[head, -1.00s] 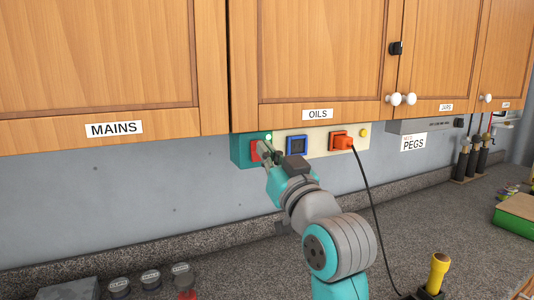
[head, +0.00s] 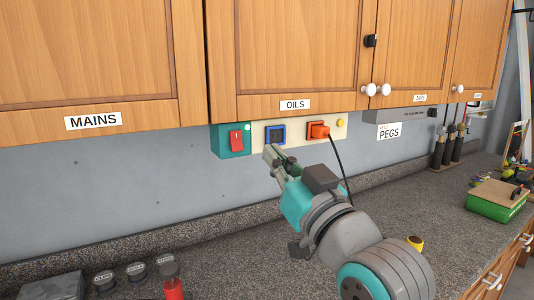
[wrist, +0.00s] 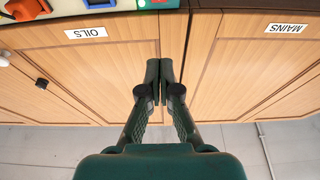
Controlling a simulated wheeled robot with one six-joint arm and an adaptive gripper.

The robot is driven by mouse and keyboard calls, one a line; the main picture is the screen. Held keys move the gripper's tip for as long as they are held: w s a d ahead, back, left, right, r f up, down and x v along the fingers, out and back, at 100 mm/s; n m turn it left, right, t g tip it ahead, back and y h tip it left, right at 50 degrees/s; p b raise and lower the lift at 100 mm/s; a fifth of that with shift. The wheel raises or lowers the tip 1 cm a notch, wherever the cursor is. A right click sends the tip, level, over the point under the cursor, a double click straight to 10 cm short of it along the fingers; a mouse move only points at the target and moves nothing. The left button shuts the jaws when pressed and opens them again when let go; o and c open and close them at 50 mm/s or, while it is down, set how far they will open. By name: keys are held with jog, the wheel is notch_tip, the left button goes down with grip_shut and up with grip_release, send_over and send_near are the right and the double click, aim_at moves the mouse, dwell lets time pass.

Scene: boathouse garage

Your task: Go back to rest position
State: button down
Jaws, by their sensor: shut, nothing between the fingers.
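My gripper (head: 272,153) is shut and empty. In the head view it stands in front of the wall strip, just below the blue-framed socket (head: 275,135). A teal switch box (head: 226,151) with a red rocker (head: 237,141) and a lit white-green lamp is left of it, apart from my fingers. In the wrist view my gripper (wrist: 160,66) also shows with its fingers together, against upside-down cupboard doors.
An orange plug (head: 318,130) with a black cable sits in the strip. Wooden cupboards (head: 290,50) hang above. On the counter (head: 230,245) are several dark-lidded jars (head: 137,270), a red bottle (head: 172,285) and a green box (head: 497,202). The counter's middle is largely clear.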

jog(key=shift+s, duration=0.1)
jog(key=d+f+m+h, duration=0.2)
jog(key=d+f, duration=0.1)
jog(key=f, duration=0.7)
jog(key=d+f+m+h, duration=0.1)
jog(key=d+f+h, duration=0.15)
jog(key=f, duration=0.65)
jog(key=s+d+f+m+h, duration=0.1)
jog(key=s+d+f+h, duration=0.15)
jog(key=s+f, duration=0.4)
jog(key=s+d+f+m+h, duration=0.1)
jog(key=s+d+f, duration=0.25)
jog(key=f, duration=0.55)
jog(key=s+d+f+m+h, duration=0.1)
jog(key=s+d+f, duration=0.3)
jog(key=f, duration=0.4)
jog(key=s+d+f+g+h, duration=0.1)
jog(key=s+d+f, duration=0.1)
jog(key=s, duration=0.7)
jog(key=s+d+f+g+h, duration=0.1)
jog(key=s+f, duration=0.1)
jog(key=s, duration=0.7)
jog(key=s+d+f+g+h, duration=0.1)
jog(key=s+d+f, duration=0.1)
jog(key=s, duration=0.8)
jog(key=shift+d+f+m, duration=0.35)
jog(key=shift+f+m, duration=0.05)
jog(key=shift+f, duration=0.15)
